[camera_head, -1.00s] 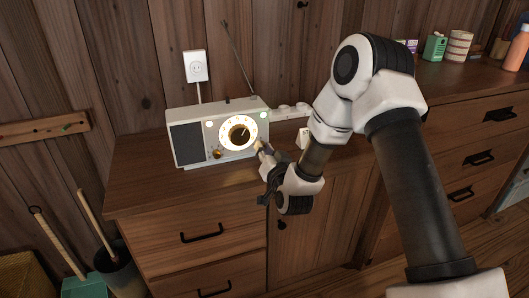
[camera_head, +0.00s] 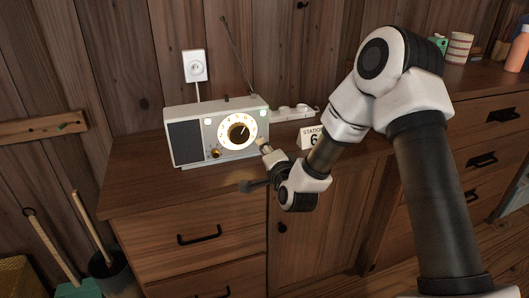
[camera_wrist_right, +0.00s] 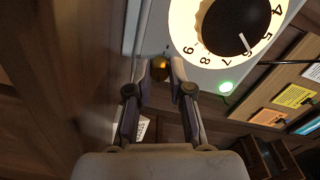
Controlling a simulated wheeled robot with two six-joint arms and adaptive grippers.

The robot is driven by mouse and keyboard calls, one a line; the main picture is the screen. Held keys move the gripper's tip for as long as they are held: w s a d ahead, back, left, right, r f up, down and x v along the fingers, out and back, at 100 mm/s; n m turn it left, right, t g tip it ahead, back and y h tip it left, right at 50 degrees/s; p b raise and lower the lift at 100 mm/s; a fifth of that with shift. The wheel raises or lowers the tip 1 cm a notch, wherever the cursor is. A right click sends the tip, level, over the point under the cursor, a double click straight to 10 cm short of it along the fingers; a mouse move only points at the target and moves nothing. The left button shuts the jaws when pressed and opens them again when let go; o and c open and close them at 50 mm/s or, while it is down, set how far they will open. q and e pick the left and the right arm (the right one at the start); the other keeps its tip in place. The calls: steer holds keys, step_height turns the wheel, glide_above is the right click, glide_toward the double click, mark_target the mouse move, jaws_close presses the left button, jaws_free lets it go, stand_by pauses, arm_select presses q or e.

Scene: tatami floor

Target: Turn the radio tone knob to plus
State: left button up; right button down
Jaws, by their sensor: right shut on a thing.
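The white radio (camera_head: 190,109) stands on the wooden cabinet top, with a dark speaker at left and a lit round dial (camera_head: 238,131). A brass knob (camera_head: 215,153) sits at the dial's lower left. A second brass knob (camera_wrist_right: 161,68) at the dial's lower right shows in the right wrist view. My right gripper (camera_head: 263,147) is at the radio's lower right front; in the wrist view its fingertips (camera_wrist_right: 161,76) are shut on that knob from both sides. The knob's markings cannot be read. My left gripper is out of view.
A card reading "STATION 6" (camera_head: 311,140) stands right of the radio, partly behind my arm. A white power strip (camera_head: 291,112) lies behind it. A wall socket (camera_head: 195,66) and antenna (camera_head: 238,58) rise behind. Bottles and jars stand at the far right. The cabinet top left of the radio is clear.

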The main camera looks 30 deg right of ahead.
steer(key=shift+m, duration=0.4)
steer(key=c, duration=1)
jaws_free()
steer(key=shift+c, duration=0.2)
steer(key=v, duration=0.7)
steer(key=shift+s, duration=0.25)
steer(key=shift+f, duration=0.1)
